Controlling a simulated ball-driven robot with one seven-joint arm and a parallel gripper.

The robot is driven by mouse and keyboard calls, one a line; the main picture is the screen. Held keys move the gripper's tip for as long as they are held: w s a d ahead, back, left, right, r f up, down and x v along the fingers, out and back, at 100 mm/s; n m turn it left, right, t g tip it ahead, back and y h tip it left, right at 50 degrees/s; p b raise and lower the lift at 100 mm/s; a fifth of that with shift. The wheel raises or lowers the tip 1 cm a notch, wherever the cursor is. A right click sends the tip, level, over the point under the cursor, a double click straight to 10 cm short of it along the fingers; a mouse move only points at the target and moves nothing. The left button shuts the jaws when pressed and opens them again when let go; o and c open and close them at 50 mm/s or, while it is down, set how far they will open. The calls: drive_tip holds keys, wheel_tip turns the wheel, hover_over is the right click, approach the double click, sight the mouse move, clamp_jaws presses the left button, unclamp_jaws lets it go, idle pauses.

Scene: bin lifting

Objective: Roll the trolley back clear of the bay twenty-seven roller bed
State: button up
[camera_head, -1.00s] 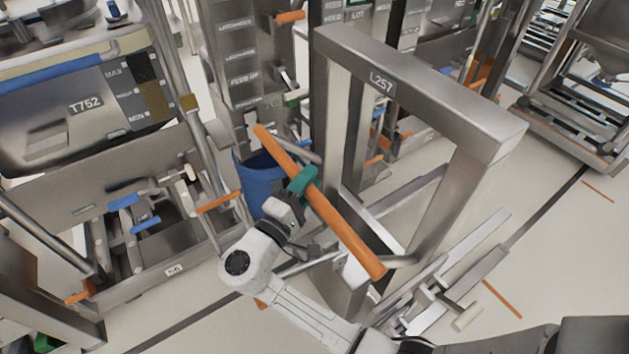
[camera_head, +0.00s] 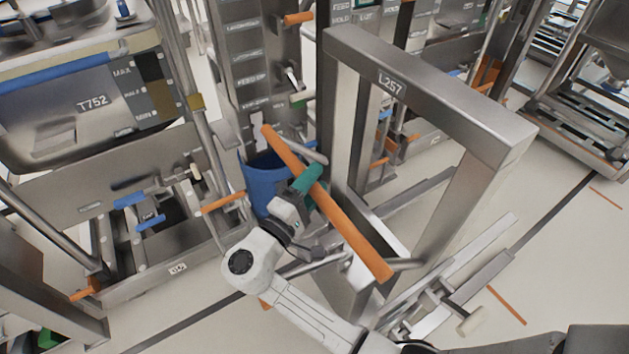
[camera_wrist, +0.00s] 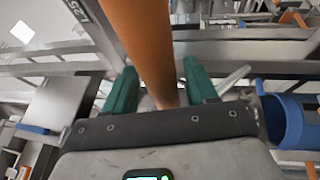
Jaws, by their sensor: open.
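The trolley labelled L257 (camera_head: 430,92) is a grey metal frame standing upright in the middle of the head view. A long orange handle bar (camera_head: 345,232) slants across its near side. My gripper (camera_head: 308,188) is at the bar's middle in the head view, with a green finger by the bar; the other finger is largely hidden. In the wrist view my gripper (camera_wrist: 160,88) is open, with the orange bar (camera_wrist: 150,50) running between its two green fingers. Visible gaps show beside the bar there. I cannot make out a bay twenty-seven label on any roller bed.
A blue bin (camera_head: 262,180) stands behind the bar's left half. A grey machine labelled T752 (camera_head: 95,103) fills the left side. Low metal rails (camera_head: 470,265) lie right of the frame. Pale floor (camera_head: 560,250) is open at the lower right.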

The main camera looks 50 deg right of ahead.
drive_tip(key=b+v, duration=0.2)
drive_tip(key=v, duration=0.8)
drive_tip(key=shift+a, duration=0.2)
